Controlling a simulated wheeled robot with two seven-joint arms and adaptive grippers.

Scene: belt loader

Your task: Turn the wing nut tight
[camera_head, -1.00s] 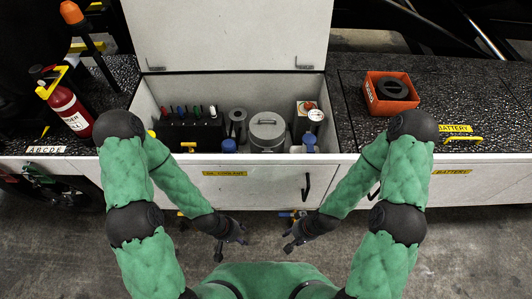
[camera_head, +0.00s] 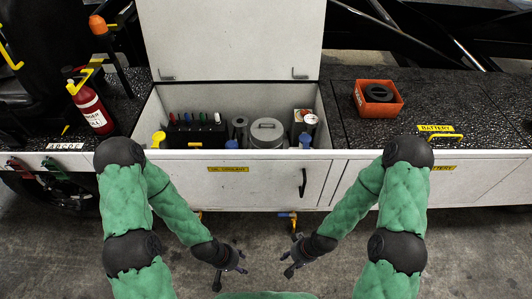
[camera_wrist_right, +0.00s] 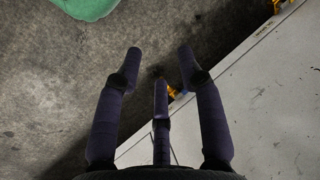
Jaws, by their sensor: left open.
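I cannot make out a wing nut in either view. The open compartment (camera_head: 236,172) of the loader holds a grey lidded canister (camera_head: 266,133), where small fastenings are too small to tell. My left gripper (camera_head: 230,268) is open and empty, low in front of the loader over the floor. My right gripper (camera_head: 292,262) is to the right of it, also in front of the loader. In the right wrist view its fingers (camera_wrist_right: 159,60) are spread with nothing between them.
The raised white lid (camera_head: 230,40) stands behind the compartment. A red fire extinguisher (camera_head: 93,108) is at the left and an orange box (camera_head: 378,108) at the right. A yellow-handled valve (camera_head: 288,215) hangs below the front panel. Floor in front is clear.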

